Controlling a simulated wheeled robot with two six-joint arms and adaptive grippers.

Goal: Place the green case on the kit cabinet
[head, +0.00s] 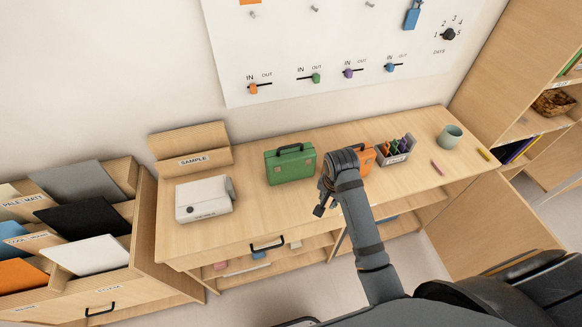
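No label reading kit cabinet is legible; a tall wooden cabinet (508,70) with shelves stands at the right. My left gripper is not in view.
An orange case (368,162) is partly hidden behind my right gripper. A file drawer (140,257) is at the left. The desk front before the green case is clear.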

